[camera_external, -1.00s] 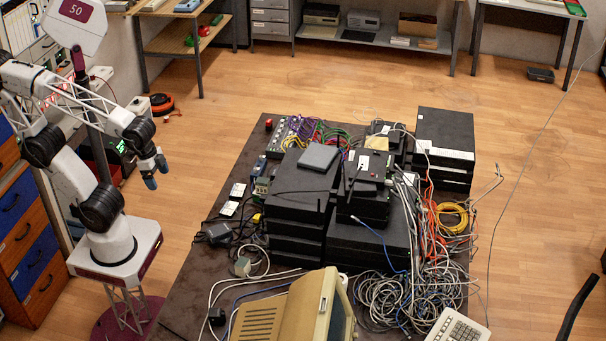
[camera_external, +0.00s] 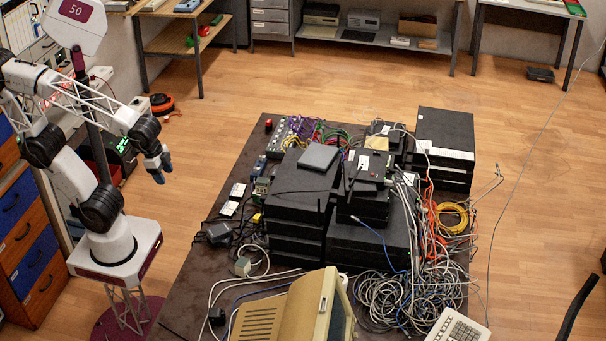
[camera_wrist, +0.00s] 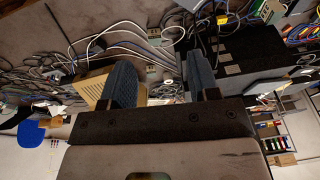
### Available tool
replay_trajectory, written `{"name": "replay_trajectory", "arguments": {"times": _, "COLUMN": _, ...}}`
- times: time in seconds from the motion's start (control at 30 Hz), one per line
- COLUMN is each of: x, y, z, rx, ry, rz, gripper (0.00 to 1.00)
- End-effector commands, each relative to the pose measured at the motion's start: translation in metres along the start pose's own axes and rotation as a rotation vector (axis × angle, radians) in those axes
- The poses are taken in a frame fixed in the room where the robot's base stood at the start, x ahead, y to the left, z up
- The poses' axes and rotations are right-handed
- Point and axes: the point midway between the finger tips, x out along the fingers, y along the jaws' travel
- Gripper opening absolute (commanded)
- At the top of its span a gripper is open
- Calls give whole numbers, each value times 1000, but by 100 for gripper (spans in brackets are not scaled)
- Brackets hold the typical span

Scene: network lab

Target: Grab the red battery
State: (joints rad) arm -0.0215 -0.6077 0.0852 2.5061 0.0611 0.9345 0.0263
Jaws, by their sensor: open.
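A small red object (camera_external: 268,125) is at the far left corner of the cluttered table; it may be the red battery, but it is too small to tell. My gripper (camera_external: 159,172) hangs in the air left of the table, well apart from that object, with its blue fingertips pointing down. In the wrist view, my gripper (camera_wrist: 161,78) shows two blue-grey fingers spread apart with nothing held between them. I cannot make out a red battery in the wrist view.
The dark table (camera_external: 190,290) carries stacked black boxes (camera_external: 298,185), tangled cables (camera_external: 400,298), a beige monitor (camera_external: 285,310) and a keyboard (camera_external: 458,329). An orange-and-blue drawer cabinet (camera_external: 30,250) stands at the left. Wooden floor lies open behind the table.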

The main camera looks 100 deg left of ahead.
Motion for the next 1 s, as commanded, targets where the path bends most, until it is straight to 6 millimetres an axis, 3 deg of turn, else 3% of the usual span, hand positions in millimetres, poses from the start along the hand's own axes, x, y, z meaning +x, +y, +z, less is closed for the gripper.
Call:
{"name": "replay_trajectory", "arguments": {"times": 0.17, "x": 9, "y": -41, "z": -28, "rx": 44, "ry": -34, "rz": -117, "gripper": 55}}
{"name": "replay_trajectory", "arguments": {"times": 0.37, "x": 21, "y": -107, "z": -65, "rx": 128, "ry": -93, "rz": -285, "gripper": 55}}
{"name": "replay_trajectory", "arguments": {"times": 0.7, "x": 48, "y": -233, "z": -117, "rx": 305, "ry": -235, "rz": -532, "gripper": 55}}
{"name": "replay_trajectory", "arguments": {"times": 1.0, "x": 78, "y": -350, "z": -146, "rx": 493, "ry": -386, "rz": -698, "gripper": 55}}
